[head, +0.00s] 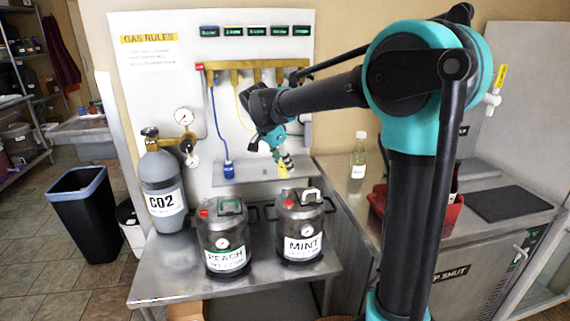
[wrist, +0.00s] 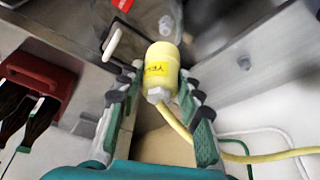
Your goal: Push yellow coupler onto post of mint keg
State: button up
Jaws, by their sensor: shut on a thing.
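My gripper (head: 283,160) is shut on the yellow coupler (wrist: 162,68), which sits between its fingers in the wrist view with a yellow hose (wrist: 220,153) trailing to the lower right. In the head view the small yellow coupler (head: 284,169) hangs tilted above and behind the mint keg (head: 303,247), apart from it. The mint keg is dark, stands upright on the metal table and has a white MINT label, a gauge, a red part and a handle on top. Its post cannot be made out clearly.
The peach keg (head: 224,242) stands left of the mint keg, and the grey CO2 cylinder (head: 164,190) further left. A clear bottle (head: 358,155) and red crate (head: 448,212) stand on the right counter.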

jog(key=shift+f, duration=2.3)
jog(key=shift+f, duration=1.7)
dwell(2.5)
jog(key=o, duration=2)
